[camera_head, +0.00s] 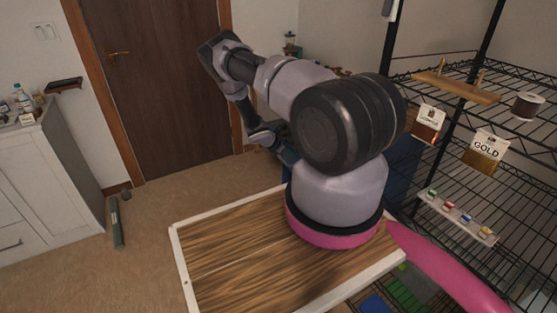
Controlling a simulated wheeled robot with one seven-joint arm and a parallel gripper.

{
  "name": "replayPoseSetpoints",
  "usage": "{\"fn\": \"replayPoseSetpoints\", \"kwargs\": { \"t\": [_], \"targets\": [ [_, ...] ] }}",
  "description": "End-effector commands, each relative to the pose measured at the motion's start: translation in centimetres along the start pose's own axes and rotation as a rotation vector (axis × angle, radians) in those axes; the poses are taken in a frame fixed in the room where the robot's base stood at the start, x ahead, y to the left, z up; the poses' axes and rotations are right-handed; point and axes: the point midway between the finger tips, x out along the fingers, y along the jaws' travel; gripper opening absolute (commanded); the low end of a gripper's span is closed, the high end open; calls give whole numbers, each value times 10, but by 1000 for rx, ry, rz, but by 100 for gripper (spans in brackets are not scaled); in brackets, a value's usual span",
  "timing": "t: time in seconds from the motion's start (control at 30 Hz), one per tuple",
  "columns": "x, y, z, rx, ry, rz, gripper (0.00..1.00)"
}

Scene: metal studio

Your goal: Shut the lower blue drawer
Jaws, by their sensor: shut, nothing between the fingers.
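A dark blue unit (402,172) stands behind my arm, and most of it is hidden by my shoulder and base. A small blue part (288,158) shows at the left of my arm's base, close to my gripper. I cannot make out the lower blue drawer or how far open it is. My arm bends over to the left and down, and my gripper (277,146) is small and dark beside that blue part. It is shut with nothing held. Its fingertips are partly hidden, and I cannot tell whether they touch the blue.
A wire shelf (480,120) with bags and small items stands at the right. A brown door (160,80) is at the back. A white cabinet (45,185) is at the left, with a green cylinder (117,222) on the floor near it. Carpet between is clear.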

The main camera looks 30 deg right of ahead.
Motion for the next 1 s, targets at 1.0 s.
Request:
{"fn": "replayPoseSetpoints", "kwargs": {
  "t": [1.0],
  "targets": [
    [122,0,123,1,-1,0,0]
  ]
}}
